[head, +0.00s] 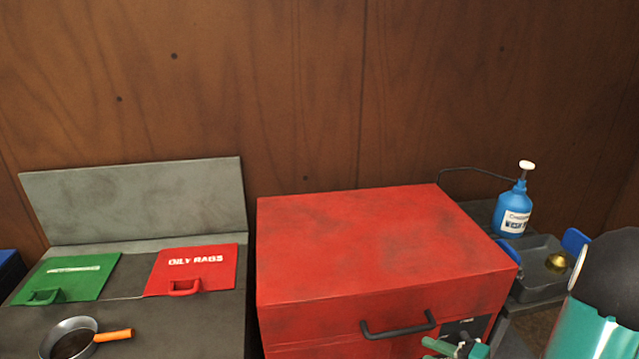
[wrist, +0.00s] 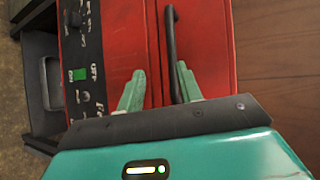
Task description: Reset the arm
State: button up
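My gripper (head: 457,345) is at the lower right of the head view, in front of the red box (head: 375,240). In the wrist view my gripper (wrist: 160,78) is open, its two green fingers apart. The box's black bar handle (head: 398,325) also shows in the wrist view (wrist: 171,50). There it runs between the fingertips, closer to the right finger. I cannot tell whether a finger touches it. Nothing is seen clamped. The box lid looks closed.
A control panel (wrist: 82,65) with a green switch is beside the handle. A blue pump bottle (head: 515,210) and grey tray (head: 535,285) stand right. Left are green (head: 75,278) and red "OILY RAGS" (head: 200,268) lids and an orange-handled pan (head: 113,336). A wooden wall (head: 300,90) stands behind.

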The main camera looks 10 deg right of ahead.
jog(key=s+a+r+n+g+h, duration=0.1)
jog(key=s+a+r+n+g, duration=0.3)
jog(key=a, duration=0.3)
jog(key=s+a+r+n+g+h, duration=0.1)
jog(key=s+a+r+n+g, duration=0.1)
jog(key=a+r+n+g, duration=0.4)
jog(key=s+a+r+n+t+h, duration=0.1)
jog(key=s+r+t+h, duration=0.2)
jog(key=r+h, duration=0.4)
jog(key=shift+a+r+t, duration=0.3)
jog(key=shift+r+t, duration=0.2)
jog(key=shift+r, duration=0.25)
